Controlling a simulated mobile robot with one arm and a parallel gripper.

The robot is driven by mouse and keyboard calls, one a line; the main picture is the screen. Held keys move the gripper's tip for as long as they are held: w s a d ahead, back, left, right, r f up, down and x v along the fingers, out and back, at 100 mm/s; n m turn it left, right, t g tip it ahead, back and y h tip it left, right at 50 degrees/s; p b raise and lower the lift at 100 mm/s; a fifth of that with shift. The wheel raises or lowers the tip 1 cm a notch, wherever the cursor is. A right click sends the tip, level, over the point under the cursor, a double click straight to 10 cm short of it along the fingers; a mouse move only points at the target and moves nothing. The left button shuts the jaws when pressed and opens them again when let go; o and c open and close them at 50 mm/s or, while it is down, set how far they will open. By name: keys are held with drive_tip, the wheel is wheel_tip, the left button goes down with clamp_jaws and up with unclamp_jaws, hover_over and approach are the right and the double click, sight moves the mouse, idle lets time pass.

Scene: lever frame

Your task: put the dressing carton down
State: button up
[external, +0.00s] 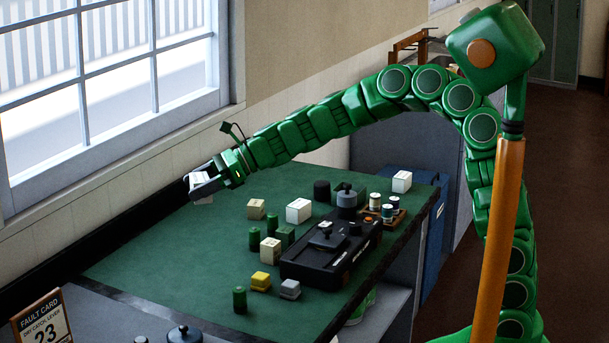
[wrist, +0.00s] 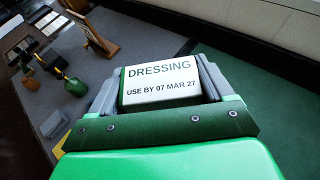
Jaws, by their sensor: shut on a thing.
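The dressing carton (wrist: 160,82) is a white box with a green edge, lettered "DRESSING" and "USE BY 07 MAR 27". My gripper (external: 198,184) is shut on it, with one grey finger at each side of the carton in the wrist view. In the external view the carton (external: 193,184) is held at the far left end of my green arm, above the table near the window wall. The carton's underside is hidden, and its exact height above the table is hard to tell.
The green table (external: 170,272) is bare at its left. A black lever frame (external: 330,250) stands right of centre, with several small blocks and cylinders around it. A fault card (external: 42,320) stands on a grey surface at lower left. The window wall is close behind my gripper.

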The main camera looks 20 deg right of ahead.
drive_tip(key=shift+s, duration=0.15)
drive_tip(key=shift+f, duration=0.65)
wheel_tip(320, 180, down, 10)
hover_over(160, 276)
drive_tip(key=f, duration=0.8)
drive_tip(key=shift+s+d+f, duration=0.2)
drive_tip(key=shift+s+d, duration=0.1)
drive_tip(key=shift+s, duration=0.05)
drive_tip(key=shift+w+a+f, duration=0.2)
drive_tip(key=shift+w+f, duration=0.05)
drive_tip(key=shift+w+a+f, duration=0.1)
drive_tip(key=shift+a+f, duration=0.05)
drive_tip(key=shift+f, duration=1.7)
drive_tip(key=shift+f, duration=0.1)
